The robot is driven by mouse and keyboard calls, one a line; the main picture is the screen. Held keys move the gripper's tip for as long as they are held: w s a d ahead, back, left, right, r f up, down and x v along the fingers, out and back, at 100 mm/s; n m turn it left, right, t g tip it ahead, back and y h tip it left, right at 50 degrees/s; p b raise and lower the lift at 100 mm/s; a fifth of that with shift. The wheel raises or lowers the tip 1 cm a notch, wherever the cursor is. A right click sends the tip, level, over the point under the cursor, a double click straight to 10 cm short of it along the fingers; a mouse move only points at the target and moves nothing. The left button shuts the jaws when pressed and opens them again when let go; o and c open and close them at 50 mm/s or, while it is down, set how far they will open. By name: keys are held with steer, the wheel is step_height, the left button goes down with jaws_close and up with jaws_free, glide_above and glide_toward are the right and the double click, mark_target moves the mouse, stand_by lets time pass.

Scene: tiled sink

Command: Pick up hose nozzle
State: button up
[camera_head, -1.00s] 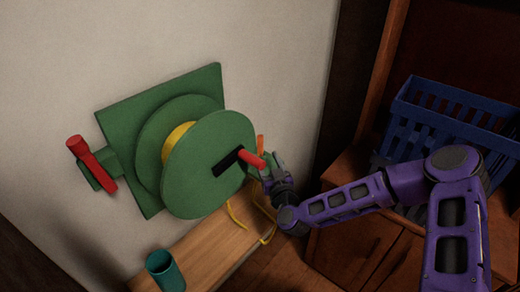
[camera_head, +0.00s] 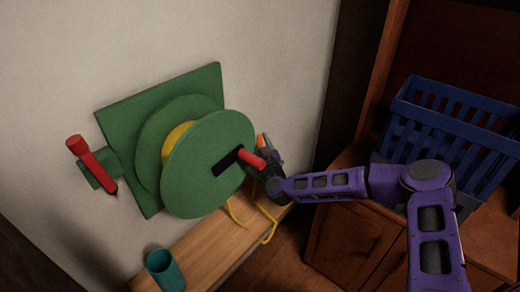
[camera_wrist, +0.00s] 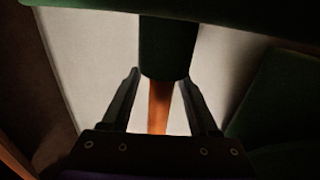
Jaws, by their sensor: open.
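The hose nozzle appears to be the orange piece (camera_head: 262,140) with a dark green part, just right of the green reel's front disc. In the wrist view, its orange part (camera_wrist: 158,105) and a dark green block (camera_wrist: 165,45) line up between my fingers. My gripper (camera_wrist: 160,77) is open, with one finger on each side of the orange part and visible gaps. I cannot tell whether the fingertips touch the green block. In the head view, my gripper is partly hidden by the reel and its red crank handle.
The green hose reel (camera_head: 205,180) with a red crank (camera_head: 250,158) is mounted on the wall, close to my gripper. Yellow hose (camera_head: 268,238) hangs over a wooden bench (camera_head: 215,240). A teal cup (camera_head: 165,270) stands on the bench. A blue basket (camera_head: 450,130) is at the right.

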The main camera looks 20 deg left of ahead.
jaws_close()
stand_by(0.4)
